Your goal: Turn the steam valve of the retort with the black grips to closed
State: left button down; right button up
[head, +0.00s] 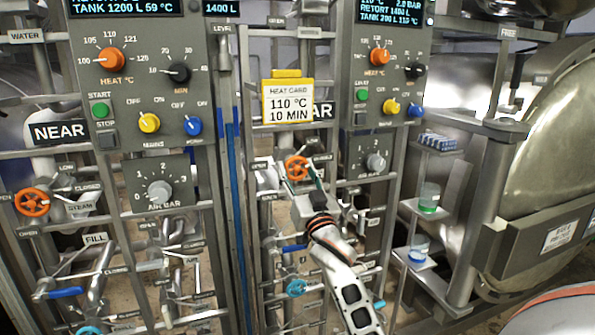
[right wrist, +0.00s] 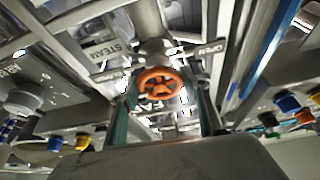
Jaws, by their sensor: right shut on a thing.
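The orange steam valve wheel (head: 293,168) sits on the pipes below the yellow heat card, left of the right panel. My right gripper (head: 312,178) reaches it from below right and partly covers it. In the right wrist view the orange wheel (right wrist: 160,85) lies between the two teal fingers, with STEAM and OPEN labels behind it. The right gripper is shut on this wheel. The wheel's exact turn is hard to tell. A steel retort (head: 550,140) stands at the right; a dark upright grip (head: 516,72) shows beside it. My left gripper is not in view.
A second orange steam wheel (head: 32,202) is on the left panel's pipes. Blue-handled fill lever (head: 62,293) and a light-blue wheel (head: 297,288) sit lower down. Small shelves with a green-filled jar (head: 429,198) stand right of my arm. Pipes crowd the space around the gripper.

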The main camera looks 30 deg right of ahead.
jog(key=shift+m+g+h+p, duration=0.5)
jog(key=shift+m+h, duration=0.4)
jog(key=shift+m, duration=0.9)
jog(key=o, duration=1.1)
jog(key=shift+a, duration=0.1)
jog(key=v, duration=0.7)
jog(key=shift+s+f, duration=0.1)
jog(key=shift+s, duration=0.15)
